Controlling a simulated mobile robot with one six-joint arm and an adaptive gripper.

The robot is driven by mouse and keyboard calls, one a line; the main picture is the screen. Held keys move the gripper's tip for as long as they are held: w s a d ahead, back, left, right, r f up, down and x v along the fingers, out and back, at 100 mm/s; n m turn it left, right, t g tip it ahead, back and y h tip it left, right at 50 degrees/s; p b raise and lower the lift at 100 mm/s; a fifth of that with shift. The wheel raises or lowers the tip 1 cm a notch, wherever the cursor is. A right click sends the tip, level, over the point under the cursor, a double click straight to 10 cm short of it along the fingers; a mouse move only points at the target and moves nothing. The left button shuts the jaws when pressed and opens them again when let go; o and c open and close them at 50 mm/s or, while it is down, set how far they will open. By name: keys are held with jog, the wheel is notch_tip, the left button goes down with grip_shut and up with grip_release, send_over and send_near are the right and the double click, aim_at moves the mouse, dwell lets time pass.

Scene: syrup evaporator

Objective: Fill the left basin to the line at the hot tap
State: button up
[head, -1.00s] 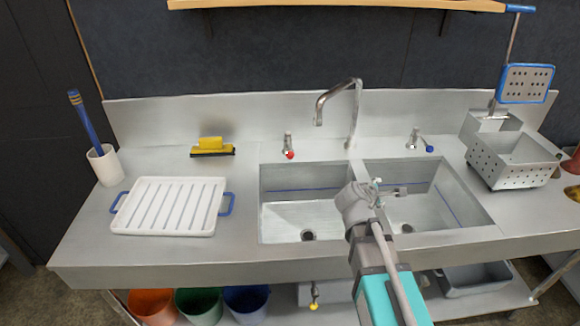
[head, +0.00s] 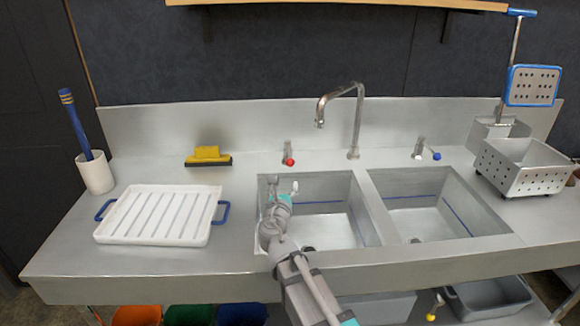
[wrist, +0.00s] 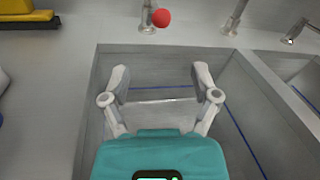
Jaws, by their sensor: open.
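The left basin (head: 340,182) is a steel sink with a blue line (head: 318,202) along its inner wall. I see no water in its visible part; its drain is partly hidden by my arm. The hot tap (head: 289,160) has a red knob and stands behind this basin. The bent spout (head: 356,115) has its outlet to the left, toward the left basin. My gripper (head: 283,190) is open and empty over the left basin, in front of the hot tap. In the wrist view, the red knob (wrist: 161,18) lies beyond my spread fingers (wrist: 161,75).
The right basin (head: 470,205) has a blue-marked tap (head: 436,155) behind it. A perforated basket (head: 515,175) stands right. Bins (head: 188,316) and a yellow-handled fitting (head: 435,305) show below.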

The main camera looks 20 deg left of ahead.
aim_at(290, 165)
jog(key=shift+w, duration=0.2)
jog(key=x, duration=1.3)
jog(key=shift+w, duration=0.25)
grip_shut()
dwell(0.4)
